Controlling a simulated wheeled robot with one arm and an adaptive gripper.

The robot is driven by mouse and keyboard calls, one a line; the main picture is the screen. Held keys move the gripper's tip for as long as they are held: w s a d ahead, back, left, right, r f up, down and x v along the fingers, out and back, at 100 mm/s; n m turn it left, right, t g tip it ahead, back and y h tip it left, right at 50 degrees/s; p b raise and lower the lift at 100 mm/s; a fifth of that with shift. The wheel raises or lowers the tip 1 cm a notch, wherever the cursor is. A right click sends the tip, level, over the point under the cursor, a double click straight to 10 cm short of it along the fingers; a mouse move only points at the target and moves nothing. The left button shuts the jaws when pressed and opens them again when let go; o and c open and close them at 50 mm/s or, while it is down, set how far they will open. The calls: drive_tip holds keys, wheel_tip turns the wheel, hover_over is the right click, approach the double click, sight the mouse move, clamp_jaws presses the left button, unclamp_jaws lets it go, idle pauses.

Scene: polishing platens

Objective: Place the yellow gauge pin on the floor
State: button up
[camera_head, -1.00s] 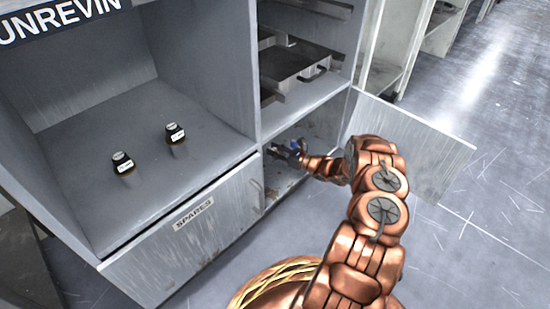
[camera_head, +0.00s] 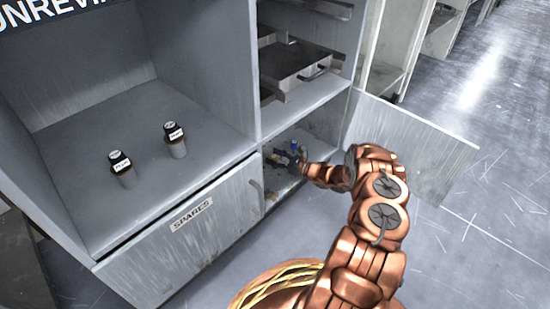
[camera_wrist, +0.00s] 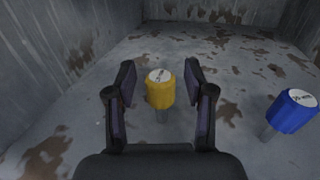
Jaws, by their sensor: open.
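The yellow gauge pin (camera_wrist: 160,90) stands upright on the stained compartment floor (camera_wrist: 225,65) in the wrist view, its grey lower part below a yellow cap with a pale labelled top. My gripper (camera_wrist: 160,80) is open, with one finger on each side of the yellow cap; I cannot tell whether either finger touches it. In the head view my gripper (camera_head: 278,157) reaches into the lower right compartment of the cabinet. The yellow pin is mostly hidden there behind the gripper.
A blue gauge pin (camera_wrist: 291,111) stands to the right of my gripper; it also shows in the head view (camera_head: 294,146). An open door (camera_head: 415,150) stands right of my arm. Two black-capped pins (camera_head: 122,168) (camera_head: 175,138) stand on the left shelf. The grey room floor (camera_head: 490,240) is clear at right.

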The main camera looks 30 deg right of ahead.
drive_tip(key=shift+r, duration=0.15)
drive_tip(key=p+v, duration=0.5)
drive_tip(key=v, duration=0.6)
drive_tip(key=shift+s+d, duration=0.2)
drive_tip(key=shift+s, duration=0.25)
